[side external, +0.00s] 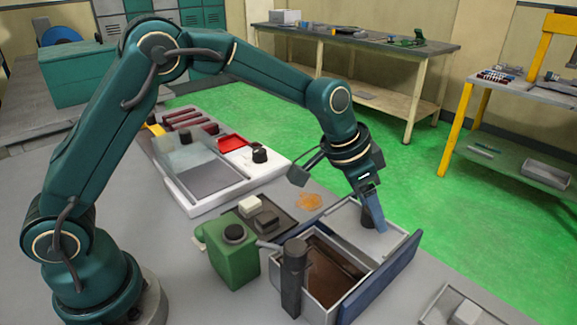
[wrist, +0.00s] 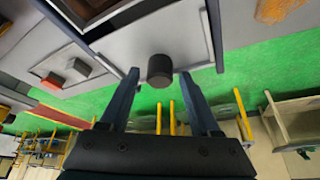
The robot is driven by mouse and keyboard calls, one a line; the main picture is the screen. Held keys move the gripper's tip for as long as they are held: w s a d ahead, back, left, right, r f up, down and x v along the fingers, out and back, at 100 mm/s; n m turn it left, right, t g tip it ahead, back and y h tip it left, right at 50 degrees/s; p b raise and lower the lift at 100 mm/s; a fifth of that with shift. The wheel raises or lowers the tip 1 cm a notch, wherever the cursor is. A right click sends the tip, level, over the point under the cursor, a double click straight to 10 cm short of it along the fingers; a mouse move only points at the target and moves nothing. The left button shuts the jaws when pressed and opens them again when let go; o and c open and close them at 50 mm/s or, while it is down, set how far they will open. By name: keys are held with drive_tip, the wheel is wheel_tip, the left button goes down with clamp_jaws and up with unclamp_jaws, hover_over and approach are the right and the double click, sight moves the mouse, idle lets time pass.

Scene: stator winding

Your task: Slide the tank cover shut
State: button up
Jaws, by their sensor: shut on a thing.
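The tank (side external: 324,277) is an open-topped grey box with a brown inside, at the lower middle right of the side view. Its flat light-grey cover (side external: 394,239) lies over the far right part, leaving the near left part open. The cover also shows in the wrist view (wrist: 202,42), with a dark round knob (wrist: 160,70) on it. My gripper (side external: 374,218) reaches down from above and is shut on the knob, one finger on each side. The fingers partly hide the knob in the side view. The brown opening (wrist: 92,8) shows at the top of the wrist view.
A dark upright post (side external: 292,278) stands at the tank's near left corner, and a blue panel (side external: 383,280) runs along its right side. A green canister (side external: 234,255) and a dark tray with blocks stand left. A grey container (side external: 468,308) sits at lower right.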

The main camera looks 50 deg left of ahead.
drive_tip(key=shift+g, duration=0.3)
drive_tip(key=shift+s+f, duration=0.25)
drive_tip(key=shift+s, duration=1.45)
drive_tip(key=shift+s+f, duration=0.2)
drive_tip(key=shift+s, duration=1.45)
drive_tip(key=shift+s+f, duration=0.25)
drive_tip(key=shift+s, duration=1.7)
drive_tip(key=shift+c, duration=0.2)
drive_tip(key=o, duration=0.6)
drive_tip(key=shift+w+r, duration=0.1)
wheel_tip(320, 180, up, 6)
drive_tip(key=shift+w, duration=0.15)
drive_tip(key=shift+r, duration=0.1)
